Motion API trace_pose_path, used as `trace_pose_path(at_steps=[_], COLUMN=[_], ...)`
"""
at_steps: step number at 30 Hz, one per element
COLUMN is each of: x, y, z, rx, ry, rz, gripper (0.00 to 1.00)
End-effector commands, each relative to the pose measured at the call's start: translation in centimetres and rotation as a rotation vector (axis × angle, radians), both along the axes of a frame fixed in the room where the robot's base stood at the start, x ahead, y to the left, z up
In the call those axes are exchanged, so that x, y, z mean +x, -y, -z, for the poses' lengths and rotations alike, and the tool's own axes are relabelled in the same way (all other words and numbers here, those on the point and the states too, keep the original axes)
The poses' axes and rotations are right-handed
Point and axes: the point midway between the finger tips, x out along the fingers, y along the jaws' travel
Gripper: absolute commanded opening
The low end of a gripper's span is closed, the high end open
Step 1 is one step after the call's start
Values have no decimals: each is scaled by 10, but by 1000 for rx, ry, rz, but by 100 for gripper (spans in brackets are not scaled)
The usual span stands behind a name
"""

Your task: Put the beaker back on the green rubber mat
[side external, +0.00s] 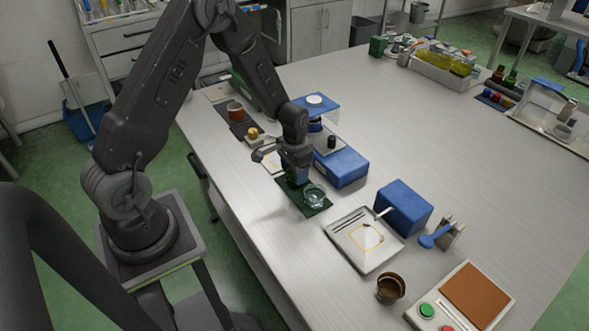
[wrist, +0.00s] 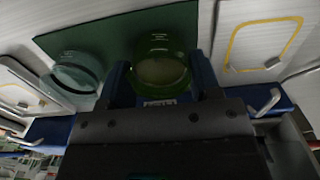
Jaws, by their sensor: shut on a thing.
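My gripper (side external: 297,178) is over the green rubber mat (side external: 318,211) in the side view, pointing down. In the wrist view its two blue fingers (wrist: 160,82) are shut on a clear, round glass vessel, the beaker (wrist: 161,48), which looks green against the mat (wrist: 105,40). The fingers hide most of the beaker in the side view. I cannot tell whether its base touches the mat. A second round glass, like a shallow dish (side external: 314,195), is beside the gripper at the mat; it also shows at the left in the wrist view (wrist: 76,72).
A tray with a yellow outline (side external: 350,255) and a blue box (side external: 405,207) stand right of the mat. Another blue box (side external: 341,167) is close behind the gripper. A brown cup (side external: 390,288) stands near the front edge. The bench's right middle is clear.

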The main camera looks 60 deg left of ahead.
Motion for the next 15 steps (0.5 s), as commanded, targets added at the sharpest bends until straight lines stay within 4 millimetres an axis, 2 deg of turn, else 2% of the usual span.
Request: trace_pose_path(at_steps=[1,2,9,11,15], x=[0,0,0,0,0], y=[0,0,0,0,0], z=[0,0,0,0,0], rx=[0,0,0,0,0], ry=[1,1,1,1,1], rz=[0,0,0,0,0], gripper=[40,60,83,88,88])
